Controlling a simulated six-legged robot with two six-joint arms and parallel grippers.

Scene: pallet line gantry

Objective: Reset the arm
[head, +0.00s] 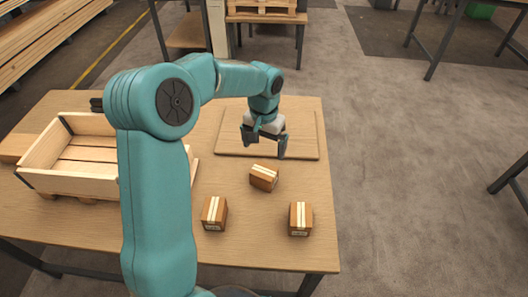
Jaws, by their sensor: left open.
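My left arm is teal and reaches from the lower left up over the table. Its gripper (265,146) is open, pointing down above the flat wooden board (301,122) at the table's far side. Nothing shows between its fingers. Three small brown boxes with pale tape stripes lie on the table in front of it: one box (264,178) is turned at an angle nearest the gripper, one box (214,213) is nearer at the left, and one box (300,218) is nearer at the right. My right gripper is not in view.
A wooden crate (50,180) with low walls stands at the table's left, partly hidden behind my arm. The wooden table (262,245) has free room around the boxes. Grey floor lies to the right, with other tables behind. Long planks are stacked at the upper left.

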